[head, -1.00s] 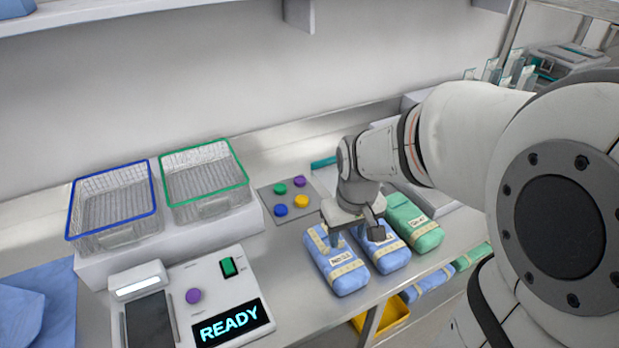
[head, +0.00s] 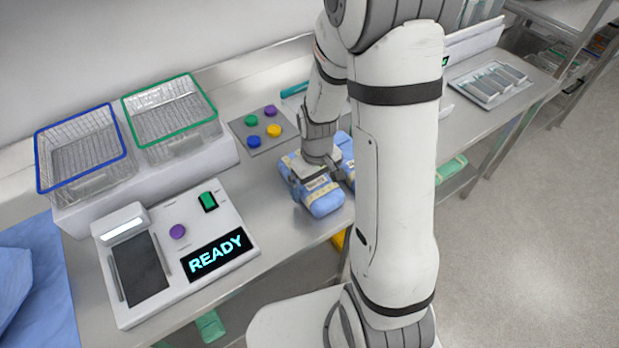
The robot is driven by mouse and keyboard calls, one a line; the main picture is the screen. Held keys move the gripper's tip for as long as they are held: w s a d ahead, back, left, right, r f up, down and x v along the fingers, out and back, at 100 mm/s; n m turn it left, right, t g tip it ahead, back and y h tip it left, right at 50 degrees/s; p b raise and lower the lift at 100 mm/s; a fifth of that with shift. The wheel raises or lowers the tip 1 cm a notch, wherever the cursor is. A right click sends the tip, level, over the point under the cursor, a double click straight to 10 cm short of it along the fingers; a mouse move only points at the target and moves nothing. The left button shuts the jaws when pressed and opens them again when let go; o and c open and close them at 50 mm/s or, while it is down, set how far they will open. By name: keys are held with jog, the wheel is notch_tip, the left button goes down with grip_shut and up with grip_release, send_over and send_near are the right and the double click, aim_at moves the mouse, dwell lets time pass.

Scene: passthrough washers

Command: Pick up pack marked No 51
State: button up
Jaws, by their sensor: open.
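A blue pack (head: 322,203) with cream bands lies on the steel bench. My gripper (head: 316,172) is open and low over this pack, pointing down. I cannot tell whether the fingers touch it, and its label is too covered and small to read. A second blue pack (head: 346,146) lies just right of it, partly hidden behind my arm. I cannot make out a No 51 marking on either pack.
Blue-rimmed (head: 80,148) and green-rimmed (head: 170,108) wire baskets stand on a white block at the left. A panel of coloured buttons (head: 263,131) lies behind the packs. A console (head: 176,250) reading READY sits at front left. My arm blocks the bench right of the packs.

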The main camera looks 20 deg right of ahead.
jog(key=shift+f, duration=0.8)
jog(key=c, duration=1.2)
